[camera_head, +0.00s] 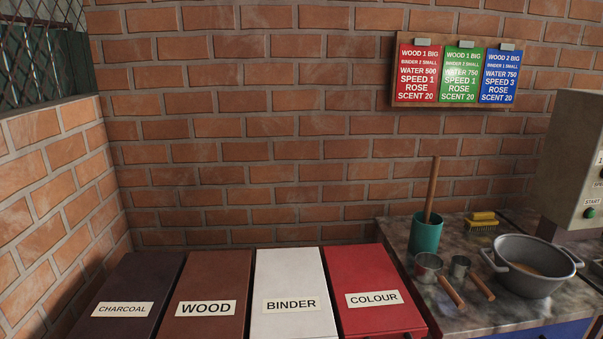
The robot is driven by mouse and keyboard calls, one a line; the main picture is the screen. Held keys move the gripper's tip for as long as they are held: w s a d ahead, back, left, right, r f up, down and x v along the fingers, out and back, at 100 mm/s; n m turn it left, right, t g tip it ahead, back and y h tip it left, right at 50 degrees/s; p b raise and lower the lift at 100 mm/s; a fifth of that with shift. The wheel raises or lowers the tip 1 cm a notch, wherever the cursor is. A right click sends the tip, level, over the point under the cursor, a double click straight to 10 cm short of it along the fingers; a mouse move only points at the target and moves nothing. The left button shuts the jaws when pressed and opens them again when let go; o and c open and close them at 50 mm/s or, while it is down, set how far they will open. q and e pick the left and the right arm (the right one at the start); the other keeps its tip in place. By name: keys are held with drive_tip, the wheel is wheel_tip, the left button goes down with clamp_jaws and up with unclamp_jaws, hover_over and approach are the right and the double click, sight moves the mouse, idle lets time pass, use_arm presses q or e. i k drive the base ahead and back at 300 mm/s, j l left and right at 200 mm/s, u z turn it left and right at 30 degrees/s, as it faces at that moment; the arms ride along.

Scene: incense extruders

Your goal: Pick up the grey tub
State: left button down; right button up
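A grey tub (531,275) with two side handles stands upright on the stone-topped counter at the right in the head view. Some tan material (527,270) shows inside it. Neither of my grippers is in view, and nothing touches the tub.
Two metal scoops (428,267) with wooden handles lie left of the tub. Behind them are a green cup (426,234) holding a wooden stick and a yellow brush (482,221). A machine (575,165) with a green button stands at right. Labelled bins (291,275) fill the left foreground.

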sight(529, 266)
drive_tip(key=z, duration=1.5)
